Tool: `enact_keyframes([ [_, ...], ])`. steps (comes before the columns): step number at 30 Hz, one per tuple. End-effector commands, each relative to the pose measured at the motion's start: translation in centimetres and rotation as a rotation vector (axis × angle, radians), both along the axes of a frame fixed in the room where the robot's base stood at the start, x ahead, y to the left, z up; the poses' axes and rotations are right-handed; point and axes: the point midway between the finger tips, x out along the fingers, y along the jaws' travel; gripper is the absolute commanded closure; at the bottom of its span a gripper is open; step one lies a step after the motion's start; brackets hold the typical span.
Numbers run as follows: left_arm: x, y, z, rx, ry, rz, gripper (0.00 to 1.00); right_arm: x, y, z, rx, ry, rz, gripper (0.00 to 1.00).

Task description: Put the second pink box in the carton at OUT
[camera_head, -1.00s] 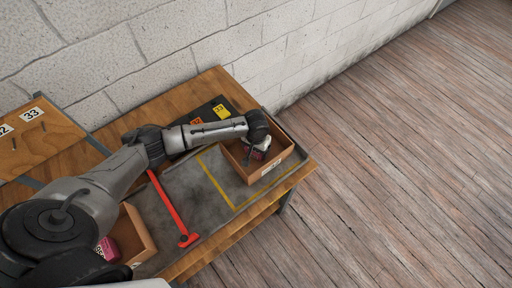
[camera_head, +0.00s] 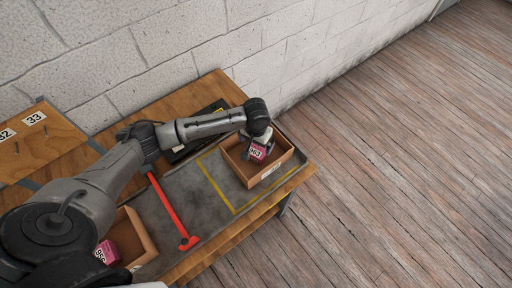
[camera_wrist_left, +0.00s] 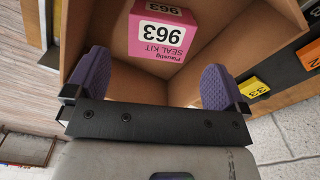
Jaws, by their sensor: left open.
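A pink box labelled 963 (camera_head: 257,153) is inside the open brown carton (camera_head: 272,176) at the right end of the bench. In the left wrist view the same pink box (camera_wrist_left: 162,36) sits in the carton (camera_wrist_left: 115,35), beyond my fingertips and apart from them. My left gripper (camera_head: 257,140) is over this carton. Its two purple fingers are spread wide with nothing between them in the wrist view (camera_wrist_left: 157,82). Another pink box (camera_head: 107,252) lies in a second carton (camera_head: 138,235) at the near left. My right gripper is not in view.
A red bar-shaped tool (camera_head: 170,205) lies on the grey mat between the cartons. Yellow lines (camera_head: 216,184) mark the mat beside the right carton. A yellow tag (camera_wrist_left: 253,88) is next to the carton. A block wall stands behind the bench.

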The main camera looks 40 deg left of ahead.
Motion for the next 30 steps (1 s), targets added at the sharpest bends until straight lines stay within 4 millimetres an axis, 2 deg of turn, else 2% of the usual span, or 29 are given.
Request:
enact_keyframes([
  [3,0.0,0.0,2.1,-0.001,-0.001,-0.001,0.0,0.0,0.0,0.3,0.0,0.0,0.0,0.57],
  [10,0.0,0.0,4.3,0.0,0.0,-0.001,0.0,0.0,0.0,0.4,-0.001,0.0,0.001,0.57],
  [25,-0.1,-0.1,4.9,-0.001,0.001,-0.003,0.0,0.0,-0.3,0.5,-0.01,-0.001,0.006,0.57],
  [28,-0.7,-1.0,5.2,-0.01,-0.004,-0.032,0.0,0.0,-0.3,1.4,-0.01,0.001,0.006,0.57],
  [30,-1.7,-2.4,5.5,-0.025,-0.013,-0.078,0.0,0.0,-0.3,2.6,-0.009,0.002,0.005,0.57],
])
